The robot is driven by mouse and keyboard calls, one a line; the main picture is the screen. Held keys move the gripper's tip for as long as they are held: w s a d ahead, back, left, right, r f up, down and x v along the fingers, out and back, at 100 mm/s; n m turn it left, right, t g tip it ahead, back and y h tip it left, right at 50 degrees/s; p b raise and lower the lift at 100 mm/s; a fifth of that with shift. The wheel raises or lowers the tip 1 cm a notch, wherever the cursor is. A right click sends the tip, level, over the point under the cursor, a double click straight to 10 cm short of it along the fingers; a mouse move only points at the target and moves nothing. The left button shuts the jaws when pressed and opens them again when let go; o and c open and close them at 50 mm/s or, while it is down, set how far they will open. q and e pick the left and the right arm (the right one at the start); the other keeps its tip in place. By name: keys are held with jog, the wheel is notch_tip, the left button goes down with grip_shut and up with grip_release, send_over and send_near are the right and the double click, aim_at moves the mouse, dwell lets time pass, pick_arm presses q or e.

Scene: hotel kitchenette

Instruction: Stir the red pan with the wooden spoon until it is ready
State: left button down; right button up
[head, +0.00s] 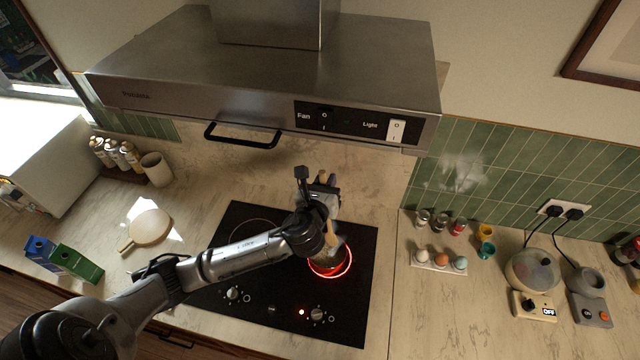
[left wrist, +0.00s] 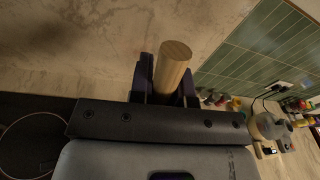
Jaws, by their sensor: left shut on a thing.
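My left gripper (head: 326,200) is above the right part of the black cooktop (head: 235,290), under the range hood. It is shut on the wooden spoon (head: 331,232). The spoon's round handle end (left wrist: 174,62) sticks out between the dark fingers in the left wrist view. The spoon's lower end is hidden in the head view. Below the gripper a burner ring (head: 346,271) glows red. My gripper and arm cover most of the spot over the ring, so I cannot clearly make out the red pan or its contents. My right gripper is not in view.
The hood (head: 265,75) hangs close behind and above the gripper. A round board (head: 150,227) and cartons (head: 78,265) lie left. Eggs in a holder (head: 440,262), spice jars (head: 440,222) and a small cooker (head: 532,270) stand right. A whitish puff (head: 463,170) shows before the green tiles.

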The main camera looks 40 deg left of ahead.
pick_arm(q)
jog(key=a+f+n+y+b, duration=0.1)
jog(key=a+f+b, duration=0.2)
jog(key=f+b, duration=0.6)
notch_tip(320, 180, down, 5)
jog(key=shift+g, duration=0.3)
dwell(0.5)
jog(key=shift+w+a, duration=0.1)
jog(key=shift+w, duration=0.15)
